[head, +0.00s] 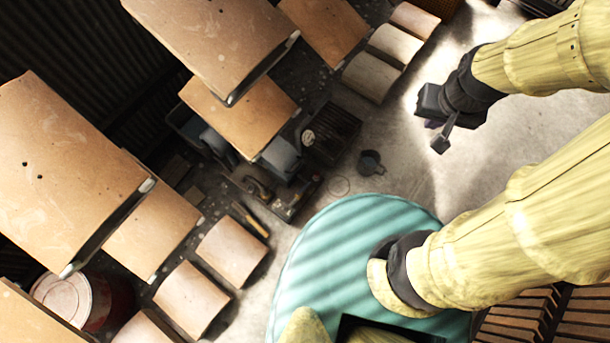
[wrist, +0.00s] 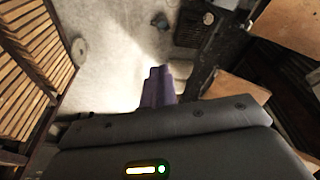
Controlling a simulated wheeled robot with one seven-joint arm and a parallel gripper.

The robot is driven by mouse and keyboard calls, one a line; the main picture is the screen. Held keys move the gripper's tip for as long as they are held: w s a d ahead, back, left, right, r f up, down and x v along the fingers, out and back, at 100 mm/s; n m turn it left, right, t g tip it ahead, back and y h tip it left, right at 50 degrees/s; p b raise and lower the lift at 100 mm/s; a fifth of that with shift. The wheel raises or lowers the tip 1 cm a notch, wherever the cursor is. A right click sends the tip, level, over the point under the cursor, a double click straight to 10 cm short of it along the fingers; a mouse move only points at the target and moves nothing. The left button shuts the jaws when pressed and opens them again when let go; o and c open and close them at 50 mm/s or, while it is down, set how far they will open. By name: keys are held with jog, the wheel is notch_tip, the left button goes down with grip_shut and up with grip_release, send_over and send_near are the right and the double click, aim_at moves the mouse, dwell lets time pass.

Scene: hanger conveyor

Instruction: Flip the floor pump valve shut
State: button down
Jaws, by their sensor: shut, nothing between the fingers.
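I cannot make out the floor pump valve for certain. A dark machine-like assembly (head: 285,197) with small metal parts stands on the floor in the middle of the head view; it may be the pump, but no lever is clear on it. My gripper (head: 441,140) is at the upper right of the head view, above bare floor and apart from that assembly.
A small dark cup-like object (head: 371,163) stands on the floor between my gripper and the assembly. A dark slatted crate (head: 332,132) is behind it. Large tan panels (head: 70,165) fill the left. A red drum (head: 72,298) is lower left. Wooden slats (wrist: 22,85) line the wrist view's left.

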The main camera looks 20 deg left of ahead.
jog(key=w+a+f+n+b, duration=0.2)
jog(key=w+f+b, duration=0.2)
jog(key=f+b, duration=0.45)
jog(key=w+a+f+n+b, duration=0.1)
jog(key=w+a+f+b, duration=0.2)
jog(key=f+b, duration=0.55)
jog(key=n+y+b, duration=0.3)
jog(key=n+b, duration=0.6)
jog(key=b, duration=2.4)
send_over(304, 188)
jog(key=w+d, duration=0.2)
jog(key=d, duration=0.1)
notch_tip(304, 188, down, 64)
jog(key=shift+r+g, duration=0.2)
jog(key=shift+g, duration=0.1)
jog(key=shift+a, duration=0.1)
jog(key=b+x, duration=0.6)
jog(key=x, duration=0.4)
jog(key=shift+a, duration=0.1)
